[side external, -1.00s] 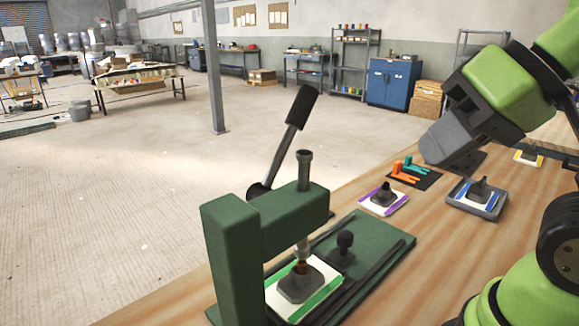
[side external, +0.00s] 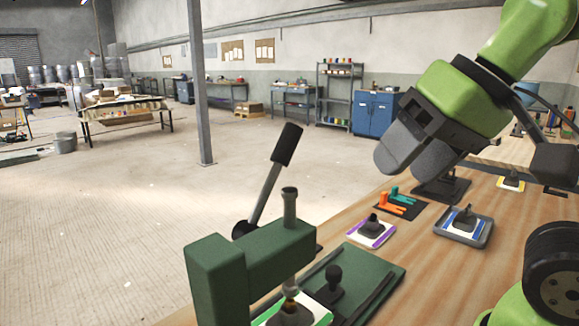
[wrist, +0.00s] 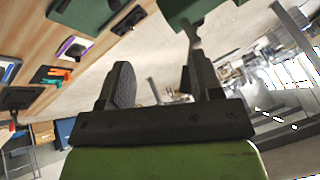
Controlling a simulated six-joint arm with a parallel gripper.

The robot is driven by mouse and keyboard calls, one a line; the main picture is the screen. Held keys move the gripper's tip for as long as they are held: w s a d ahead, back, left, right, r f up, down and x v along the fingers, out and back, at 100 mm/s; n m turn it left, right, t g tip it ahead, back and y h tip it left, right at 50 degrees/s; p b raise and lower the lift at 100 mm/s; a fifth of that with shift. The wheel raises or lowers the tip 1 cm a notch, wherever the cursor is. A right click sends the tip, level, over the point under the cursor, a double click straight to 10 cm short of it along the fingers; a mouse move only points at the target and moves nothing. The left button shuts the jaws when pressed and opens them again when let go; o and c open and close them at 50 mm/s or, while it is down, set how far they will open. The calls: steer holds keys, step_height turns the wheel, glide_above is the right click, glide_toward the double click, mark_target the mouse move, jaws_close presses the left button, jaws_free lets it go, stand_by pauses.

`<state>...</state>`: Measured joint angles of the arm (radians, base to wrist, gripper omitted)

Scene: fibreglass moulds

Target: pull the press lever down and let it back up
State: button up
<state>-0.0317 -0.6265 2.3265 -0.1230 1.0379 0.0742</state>
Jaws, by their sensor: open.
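The green press (side external: 250,262) stands at the near edge of the wooden bench. Its lever, a metal rod with a black grip (side external: 287,144), points up and leans to the right. A mould with a green-edged plate (side external: 292,312) sits under the press ram, partly cut off by the frame. My gripper (side external: 408,160) is open and empty, in the air above the bench, to the right of the lever and apart from it. In the wrist view my two fingers (wrist: 158,82) are spread, and part of the green press (wrist: 195,8) shows beyond them at the top.
A purple-edged mould (side external: 371,231), a blue-edged mould in a grey tray (side external: 464,226) and a yellow-edged mould (side external: 511,183) sit on the bench. Orange and teal clamps (side external: 397,201) lie on a black mat. A black knob (side external: 333,277) stands on the press base.

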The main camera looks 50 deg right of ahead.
steer(key=w+r+m+g+h, duration=0.2)
steer(key=w+r, duration=0.3)
steer(key=w, duration=0.2)
steer(key=m+g+h, duration=0.3)
steer(key=m+h, duration=0.1)
steer(key=m, duration=0.6)
glide_toward(285, 135)
step_height(285, 135, down, 2)
steer(key=x, duration=1)
steer(key=shift+w+d+r, duration=0.1)
steer(key=shift+w+d, duration=0.05)
steer(key=shift+d, duration=0.1)
steer(key=shift+t, duration=0.3)
jaws_close()
